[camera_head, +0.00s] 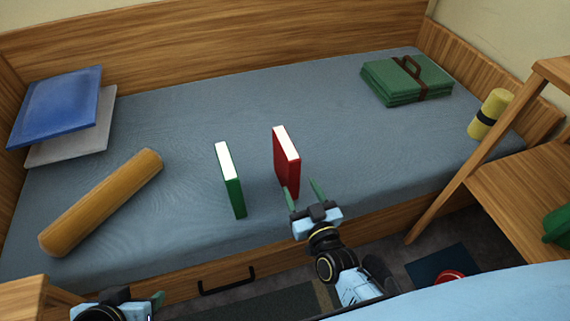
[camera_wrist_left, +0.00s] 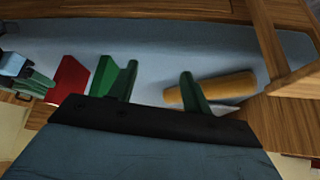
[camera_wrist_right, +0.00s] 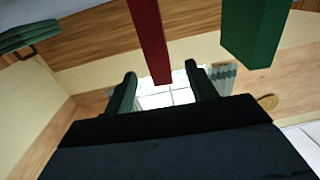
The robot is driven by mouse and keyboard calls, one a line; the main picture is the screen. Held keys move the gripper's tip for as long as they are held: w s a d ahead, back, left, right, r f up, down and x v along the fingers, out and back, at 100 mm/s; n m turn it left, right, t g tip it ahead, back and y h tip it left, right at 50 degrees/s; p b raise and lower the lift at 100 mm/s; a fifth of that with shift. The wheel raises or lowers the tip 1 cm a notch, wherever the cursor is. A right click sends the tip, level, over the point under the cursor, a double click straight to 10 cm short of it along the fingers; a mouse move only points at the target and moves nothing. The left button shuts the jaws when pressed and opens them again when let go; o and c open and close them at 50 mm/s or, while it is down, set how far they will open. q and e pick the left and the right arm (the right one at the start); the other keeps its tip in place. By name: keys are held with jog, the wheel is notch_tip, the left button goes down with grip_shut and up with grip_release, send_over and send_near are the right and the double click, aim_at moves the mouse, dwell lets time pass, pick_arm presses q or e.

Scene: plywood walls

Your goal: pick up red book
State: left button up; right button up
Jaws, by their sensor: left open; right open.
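The red book (camera_head: 287,162) stands upright on the bed, its white page edge on top. It also shows in the right wrist view (camera_wrist_right: 149,38), ahead of the fingers, and in the left wrist view (camera_wrist_left: 68,80). My right gripper (camera_head: 304,190) is open and empty, just in front of the red book at its near right side. I cannot tell whether a finger touches the book. My left gripper (camera_head: 146,300) is low at the left, by the bed's front edge; its open fingers also show in the left wrist view (camera_wrist_left: 158,80), empty.
A green book (camera_head: 231,182) stands upright left of the red one. A tan bolster (camera_head: 100,202), blue pillow (camera_head: 58,105), folded green blanket (camera_head: 405,80) and yellow roll (camera_head: 490,113) lie on the bed (camera_head: 200,110). A wooden desk (camera_head: 520,190) stands at right.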

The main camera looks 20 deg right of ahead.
aim_at(293, 174)
jog(key=w+b, duration=0.1)
jog(key=w, duration=0.4)
jog(key=shift+w+a+b, duration=0.2)
jog(key=shift+w+b, duration=0.05)
jog(key=shift+b, duration=0.1)
jog(key=shift+w, duration=0.4)
pick_arm(q)
jog(key=w+d+r+t+h+b, duration=0.1)
jog(key=w+d+r+t+h, duration=0.1)
jog(key=w+r+t, duration=0.3)
jog(key=w+d+r+t+h+b, duration=0.1)
jog(key=w+d+r+t+h, duration=0.1)
jog(key=w+d+r+t, duration=0.2)
notch_tip(293, 174, up, 6)
jog(key=t, duration=0.3)
jog(key=shift+w+m+b, duration=0.35)
jog(key=shift+w+m, duration=0.05)
pick_arm(e)
jog(key=w, duration=0.4)
jog(key=shift+w+r, duration=0.15)
jog(key=shift+w, duration=0.25)
jog(key=shift+c, duration=0.3)
grip_shut()
